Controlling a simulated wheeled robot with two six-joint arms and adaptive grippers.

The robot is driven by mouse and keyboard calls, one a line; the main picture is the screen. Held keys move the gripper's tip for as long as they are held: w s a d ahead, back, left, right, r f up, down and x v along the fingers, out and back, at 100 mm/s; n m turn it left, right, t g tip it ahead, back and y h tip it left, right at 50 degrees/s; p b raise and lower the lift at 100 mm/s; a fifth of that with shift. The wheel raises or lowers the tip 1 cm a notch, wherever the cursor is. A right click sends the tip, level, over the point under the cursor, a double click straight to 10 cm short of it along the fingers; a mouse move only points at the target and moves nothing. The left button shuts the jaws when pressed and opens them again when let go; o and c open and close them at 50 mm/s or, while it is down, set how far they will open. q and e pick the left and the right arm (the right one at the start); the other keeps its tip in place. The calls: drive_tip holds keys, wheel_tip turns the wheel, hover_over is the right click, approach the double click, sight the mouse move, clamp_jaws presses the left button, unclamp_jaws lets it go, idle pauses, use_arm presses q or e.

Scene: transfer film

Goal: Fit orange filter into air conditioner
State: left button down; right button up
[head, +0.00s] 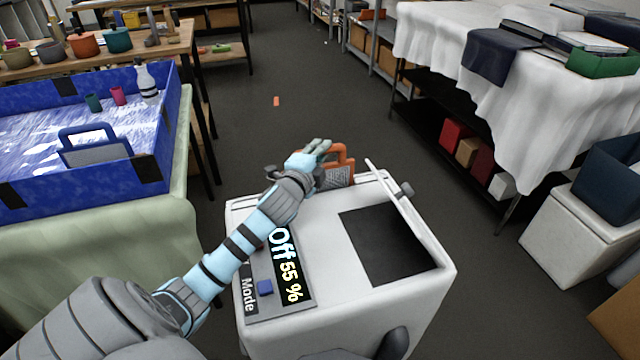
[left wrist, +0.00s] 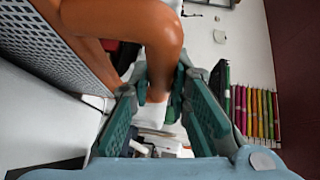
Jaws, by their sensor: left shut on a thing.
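The orange filter (head: 350,163), with a loop handle and grey mesh, stands upright at the far edge of the white air conditioner (head: 325,215). Its lower part is hidden, so I cannot tell how far it sits in the unit. My left gripper (head: 318,158) is shut on its handle. In the left wrist view, the orange handle (left wrist: 150,28) lies between the fingers (left wrist: 158,95), with the grey mesh (left wrist: 62,40) at the upper left. The unit's panel reads "Off" and "55 %". My right gripper is out of view.
A dark recess (head: 385,245) lies in the unit's top beside a raised white flap (head: 402,205). At left, a blue-walled bin (head: 150,185) holds a blue-handled filter (head: 95,150) and a bottle (head: 147,84). A cloth-covered table (head: 540,120) stands at right. Floor behind the unit is mostly clear.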

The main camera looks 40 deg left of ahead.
use_arm(q)
wheel_tip(320, 180, down, 6)
drive_tip(key=b, duration=0.2)
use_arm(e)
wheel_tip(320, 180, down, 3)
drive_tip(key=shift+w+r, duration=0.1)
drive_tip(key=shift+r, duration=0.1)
use_arm(q)
drive_tip(key=shift+f, duration=0.15)
drive_tip(key=c, duration=1.5)
unclamp_jaws()
drive_tip(key=p+v, duration=0.2)
drive_tip(key=v, duration=1)
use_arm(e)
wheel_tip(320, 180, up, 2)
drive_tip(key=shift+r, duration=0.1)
use_arm(q)
drive_tip(key=shift+r, duration=0.25)
